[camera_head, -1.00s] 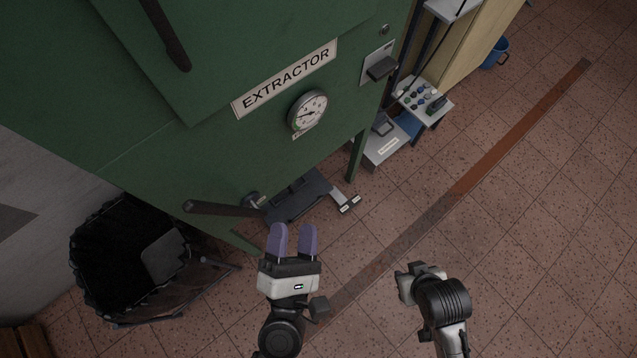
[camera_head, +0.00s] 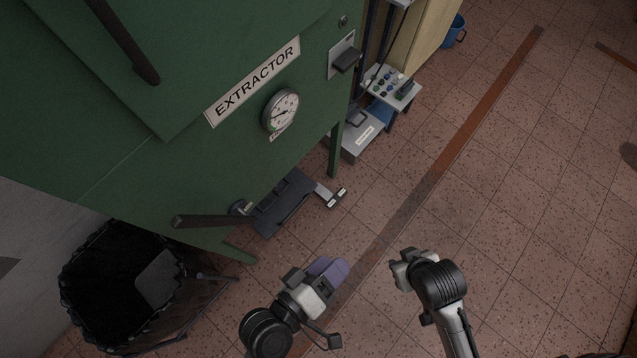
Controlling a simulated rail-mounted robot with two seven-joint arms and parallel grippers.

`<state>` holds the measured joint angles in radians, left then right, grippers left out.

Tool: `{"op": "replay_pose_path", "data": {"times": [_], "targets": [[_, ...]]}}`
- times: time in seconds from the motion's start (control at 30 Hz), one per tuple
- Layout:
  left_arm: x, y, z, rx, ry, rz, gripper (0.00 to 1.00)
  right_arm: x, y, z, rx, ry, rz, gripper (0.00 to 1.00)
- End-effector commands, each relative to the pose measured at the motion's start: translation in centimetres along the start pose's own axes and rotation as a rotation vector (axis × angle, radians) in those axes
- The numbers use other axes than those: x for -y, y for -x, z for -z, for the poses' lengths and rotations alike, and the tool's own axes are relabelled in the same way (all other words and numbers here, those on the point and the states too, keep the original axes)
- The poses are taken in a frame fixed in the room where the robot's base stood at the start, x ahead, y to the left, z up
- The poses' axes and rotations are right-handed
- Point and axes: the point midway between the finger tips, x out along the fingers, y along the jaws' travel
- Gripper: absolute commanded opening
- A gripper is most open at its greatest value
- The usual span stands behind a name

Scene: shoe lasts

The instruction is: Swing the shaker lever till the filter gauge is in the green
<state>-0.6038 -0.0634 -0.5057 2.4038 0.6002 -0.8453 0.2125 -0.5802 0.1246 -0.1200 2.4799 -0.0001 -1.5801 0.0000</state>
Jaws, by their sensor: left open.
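The green extractor cabinet (camera_head: 170,130) fills the upper left. Its round white filter gauge (camera_head: 281,110) sits below the EXTRACTOR sign; the dial's exact reading is too small to tell. The dark shaker lever (camera_head: 207,221) juts out to the left from a pivot low on the cabinet. My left gripper (camera_head: 333,272) is open and empty, its purple fingers pointing up and right, below and right of the lever and apart from it. My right gripper (camera_head: 397,272) is at the lower right, away from the cabinet; its fingers are not clear.
A black-lined bin (camera_head: 110,275) stands at the lower left near the lever. A dark low platform (camera_head: 285,203) lies under the cabinet. A grey box (camera_head: 358,137) and a small table of bottles (camera_head: 390,86) stand right of it.

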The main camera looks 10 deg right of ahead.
Motion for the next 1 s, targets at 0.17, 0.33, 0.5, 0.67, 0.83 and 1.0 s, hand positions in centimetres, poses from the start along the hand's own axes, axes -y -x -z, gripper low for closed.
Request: {"op": "replay_pose_path", "data": {"times": [0.17,0.33,0.5,0.67,0.83,1.0], "targets": [[1.3,0.8,-0.7,0.096,-0.104,0.097,0.53,0.0,0.8,0.3,0.000,0.000,0.000,0.43],[2.3,1.4,-1.1,0.153,-0.159,0.153,0.53,0.0,1.1,0.4,-0.001,-0.002,0.001,0.43],[2.8,1.7,-1.3,0.178,-0.182,0.176,0.53,0.1,1.1,0.4,-0.001,-0.004,0.004,0.43],[2.8,1.7,-1.4,0.182,-0.184,0.180,0.53,0.2,1.1,0.4,-0.002,-0.007,0.005,0.43],[2.8,1.7,-1.3,0.181,-0.184,0.179,0.53,0.2,1.1,0.4,-0.002,-0.007,0.006,0.43],[2.8,1.7,-1.3,0.180,-0.183,0.178,0.53,0.2,1.1,0.4,-0.002,-0.007,0.006,0.43]]}}
